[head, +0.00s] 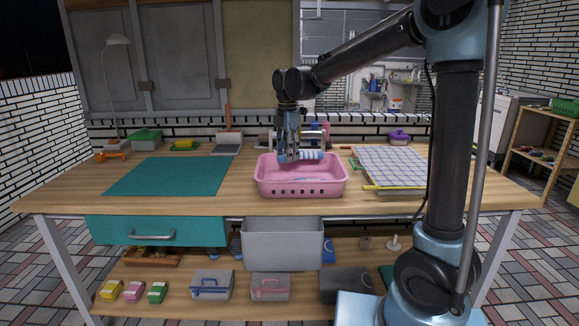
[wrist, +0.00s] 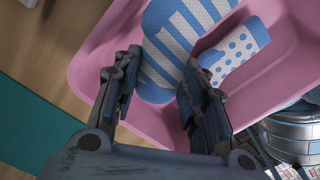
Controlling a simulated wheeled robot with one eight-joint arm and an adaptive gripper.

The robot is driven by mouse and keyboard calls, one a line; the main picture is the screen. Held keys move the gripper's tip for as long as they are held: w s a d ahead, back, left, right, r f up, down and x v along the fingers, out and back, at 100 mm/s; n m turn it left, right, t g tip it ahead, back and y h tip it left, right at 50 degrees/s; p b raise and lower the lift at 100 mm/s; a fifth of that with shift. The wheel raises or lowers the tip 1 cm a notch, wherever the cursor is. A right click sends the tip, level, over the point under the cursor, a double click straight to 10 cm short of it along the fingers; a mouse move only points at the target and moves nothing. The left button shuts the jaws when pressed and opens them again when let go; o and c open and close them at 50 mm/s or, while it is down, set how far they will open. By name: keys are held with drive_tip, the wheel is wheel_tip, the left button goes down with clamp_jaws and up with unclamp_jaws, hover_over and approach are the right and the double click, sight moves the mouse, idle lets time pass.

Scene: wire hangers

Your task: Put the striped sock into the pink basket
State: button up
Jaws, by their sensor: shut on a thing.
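The blue-and-white striped sock (head: 310,155) is at my gripper (head: 287,155), over the pink basket (head: 300,189). In the wrist view my gripper (wrist: 160,66) has its fingers on both sides of the striped sock (wrist: 183,30) and is shut on it. A blue-and-white dotted piece (wrist: 236,50) shows beside the stripes; I cannot tell whether it is part of the same sock. The pink basket (wrist: 98,62) fills the background below. The head view shows the sock at about rim height; whether it touches the basket floor is hidden.
A teal mat (head: 170,176) lies left of the basket on the wooden table. A checked cloth (head: 391,166) lies to the right. A dustpan-like grey item (head: 228,143), a green box (head: 146,138) and a purple-lidded pot (head: 399,137) stand along the back.

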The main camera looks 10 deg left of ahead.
hover_over(287, 177)
drive_tip(key=shift+w+f, duration=0.1)
drive_tip(key=shift+f, duration=2.1)
drive_tip(key=shift+f, duration=0.6)
drive_tip(key=o, duration=0.8)
drive_tip(key=shift+r, duration=0.1)
